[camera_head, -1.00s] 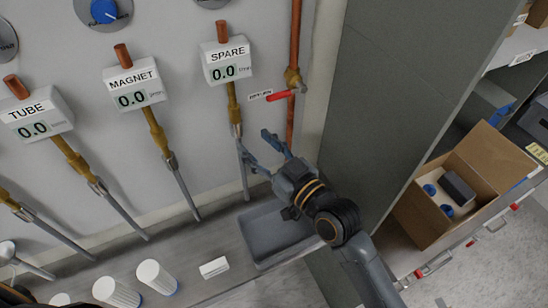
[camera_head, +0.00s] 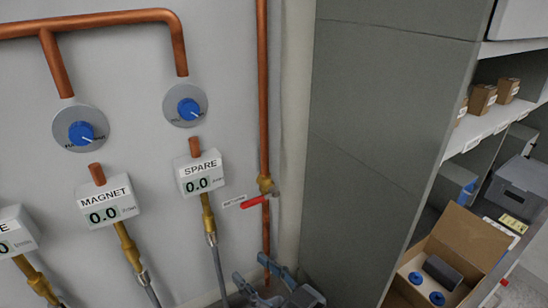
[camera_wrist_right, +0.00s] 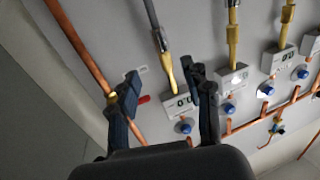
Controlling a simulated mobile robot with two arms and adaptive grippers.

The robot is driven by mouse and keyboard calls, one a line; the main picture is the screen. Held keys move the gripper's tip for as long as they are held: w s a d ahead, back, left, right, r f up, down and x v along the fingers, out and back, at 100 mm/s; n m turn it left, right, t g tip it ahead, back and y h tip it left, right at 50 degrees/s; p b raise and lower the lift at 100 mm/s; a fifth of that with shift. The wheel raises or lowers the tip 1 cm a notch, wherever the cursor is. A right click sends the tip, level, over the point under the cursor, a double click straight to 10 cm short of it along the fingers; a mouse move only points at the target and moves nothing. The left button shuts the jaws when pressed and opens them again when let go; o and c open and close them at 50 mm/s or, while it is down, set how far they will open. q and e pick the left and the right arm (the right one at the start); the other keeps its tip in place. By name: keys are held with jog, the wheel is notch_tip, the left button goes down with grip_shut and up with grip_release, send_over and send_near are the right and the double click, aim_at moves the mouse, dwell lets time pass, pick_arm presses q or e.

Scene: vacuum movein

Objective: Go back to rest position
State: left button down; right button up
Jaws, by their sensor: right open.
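My right gripper (camera_head: 262,284) is at the bottom edge of the head view, in front of the wall and below the red-handled valve (camera_head: 258,201). Its two blue-grey fingers are spread with nothing between them. In the right wrist view my right gripper (camera_wrist_right: 165,90) also shows open and empty, with the wall, gauges and pipes beyond it. My left gripper is not in the head view.
The wall carries the SPARE gauge (camera_head: 200,178), the MAGNET gauge (camera_head: 107,204), blue knobs (camera_head: 189,109) and copper pipes. A tall grey panel (camera_head: 385,130) stands right of the valve. Beyond it are shelves and an open cardboard box (camera_head: 465,245).

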jog(key=s+d+f+m+g+h, duration=0.35)
jog(key=d+f+h, duration=0.35)
jog(key=d+f, duration=0.35)
jog(key=s+d+f+m+g+h, duration=0.55)
jog(key=s+d+f, duration=0.45)
jog(key=s+d, duration=0.5)
notch_tip(320, 180, down, 32)
jog(key=f+n+b, duration=0.1)
jog(key=b, duration=0.5)
pick_arm(q)
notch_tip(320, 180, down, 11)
jog(key=b, duration=0.4)
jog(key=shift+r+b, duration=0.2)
jog(key=shift+b, duration=0.1)
pick_arm(e)
jog(key=s+d+f+g+h, duration=0.1)
jog(key=s+d+f, duration=0.2)
jog(key=s+f, duration=1.4)
notch_tip(320, 180, down, 2)
jog(key=shift+n+g, duration=0.3)
jog(key=shift+g, duration=0.1)
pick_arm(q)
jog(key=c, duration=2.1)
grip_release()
pick_arm(e)
jog(key=shift+d, duration=0.1)
